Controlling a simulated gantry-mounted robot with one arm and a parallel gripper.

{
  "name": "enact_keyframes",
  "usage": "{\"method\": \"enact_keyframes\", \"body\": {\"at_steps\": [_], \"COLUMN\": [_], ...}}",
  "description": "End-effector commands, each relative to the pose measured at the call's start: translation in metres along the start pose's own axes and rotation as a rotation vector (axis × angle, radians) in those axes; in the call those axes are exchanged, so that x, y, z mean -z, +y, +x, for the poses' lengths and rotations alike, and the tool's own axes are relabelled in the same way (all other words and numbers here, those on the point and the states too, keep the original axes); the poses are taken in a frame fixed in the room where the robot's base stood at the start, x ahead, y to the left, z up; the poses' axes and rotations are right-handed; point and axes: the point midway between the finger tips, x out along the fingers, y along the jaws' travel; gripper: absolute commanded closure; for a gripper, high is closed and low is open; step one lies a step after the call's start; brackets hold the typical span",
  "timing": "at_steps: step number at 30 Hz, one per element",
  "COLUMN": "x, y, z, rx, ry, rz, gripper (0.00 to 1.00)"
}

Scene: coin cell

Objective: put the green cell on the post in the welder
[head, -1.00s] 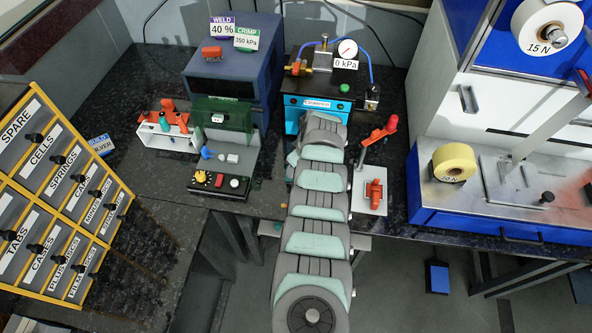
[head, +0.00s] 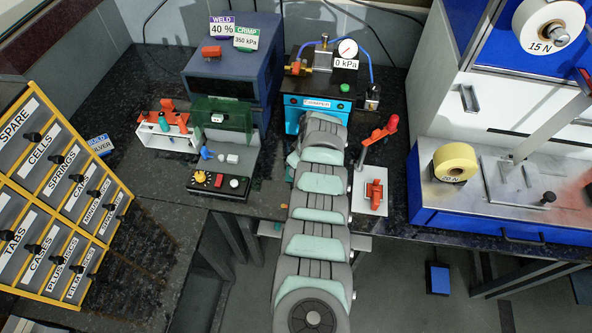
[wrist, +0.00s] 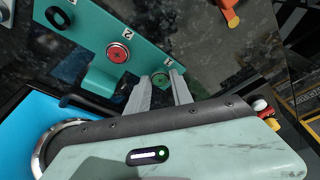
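The green cell (wrist: 160,81) is a small round disc on a teal holder (wrist: 100,78) in the wrist view. It sits at the end of a row with a red disc (wrist: 118,53) and a black one (wrist: 58,18). My gripper (wrist: 161,75) has its two pale fingers apart, one on each side of the green cell; I cannot tell whether they touch it. In the head view my arm hides the gripper and the cell. The welder (head: 232,78) is the dark blue box, with a green see-through shield (head: 222,119) in front. I cannot make out its post.
The crimper (head: 318,103) stands behind my arm. A white rack (head: 168,140) with orange parts is left of the shield, and a control strip (head: 218,184) with knobs lies in front. A red-knobbed lever (head: 378,134) stands right of my arm. Labelled drawers (head: 55,190) fill the left.

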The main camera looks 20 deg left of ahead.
Motion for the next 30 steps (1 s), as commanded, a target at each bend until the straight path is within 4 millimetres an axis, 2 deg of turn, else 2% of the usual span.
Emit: {"method": "enact_keyframes", "body": {"at_steps": [4,13,19,26,30], "x": [0.000,0.001,0.003,0.014,0.024], "y": [0.000,0.000,0.001,0.002,0.002], "z": [0.000,-0.002,-0.012,-0.049,-0.081], "rx": [0.000,0.000,-0.001,-0.005,-0.006], "ry": [0.000,0.000,0.001,0.005,0.006], "rz": [0.000,0.000,-0.001,-0.001,-0.002], "gripper": [0.86,0.87,0.87,0.87,0.87]}}
